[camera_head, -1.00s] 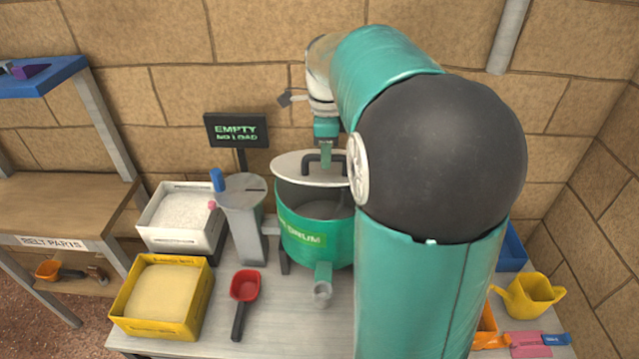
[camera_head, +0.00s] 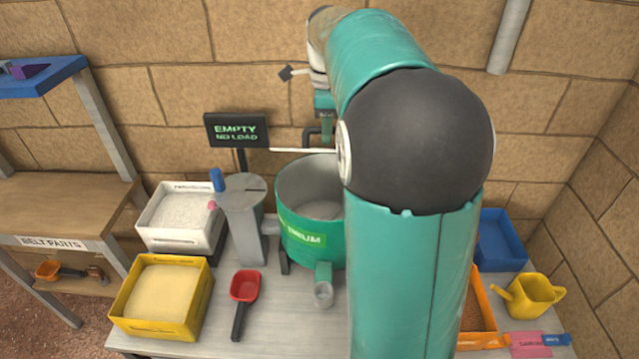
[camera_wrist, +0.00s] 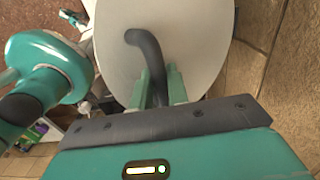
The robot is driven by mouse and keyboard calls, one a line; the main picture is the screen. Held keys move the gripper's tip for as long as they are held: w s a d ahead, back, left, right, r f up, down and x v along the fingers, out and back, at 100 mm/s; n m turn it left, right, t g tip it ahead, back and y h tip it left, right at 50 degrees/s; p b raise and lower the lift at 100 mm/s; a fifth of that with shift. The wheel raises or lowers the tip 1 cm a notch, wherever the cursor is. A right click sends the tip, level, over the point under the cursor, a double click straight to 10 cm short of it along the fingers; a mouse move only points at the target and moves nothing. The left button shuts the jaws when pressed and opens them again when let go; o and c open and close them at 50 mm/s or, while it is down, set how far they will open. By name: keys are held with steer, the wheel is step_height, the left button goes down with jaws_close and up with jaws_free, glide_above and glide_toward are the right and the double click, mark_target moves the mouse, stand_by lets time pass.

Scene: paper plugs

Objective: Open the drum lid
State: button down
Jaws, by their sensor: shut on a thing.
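The green drum (camera_head: 300,235) stands on the table with its top open and its pale inside showing. The drum lid (camera_head: 303,150) is a pale disc seen nearly edge-on, raised above and behind the drum's mouth. My gripper (camera_head: 323,119) is shut on the lid's dark handle (camera_head: 308,135). In the wrist view my gripper's two green fingers (camera_wrist: 161,86) close around the dark bent handle (camera_wrist: 145,48), with the pale lid (camera_wrist: 193,38) behind it. My arm hides the right part of the lid and of the drum.
A display reading EMPTY NO LOAD (camera_head: 237,130) stands behind left. A blue tray (camera_head: 499,241) and a yellow jug (camera_head: 535,294) are right.

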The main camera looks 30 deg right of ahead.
steer(key=w+d+r, duration=0.3)
steer(key=w+r, duration=0.1)
steer(key=shift+w, duration=0.2)
stand_by(0.4)
steer(key=shift+r, duration=0.15)
steer(key=c, duration=1.3)
jaws_free()
steer(key=shift+s, duration=0.1)
step_height(320, 180, up, 6)
steer(key=shift+f, duration=0.1)
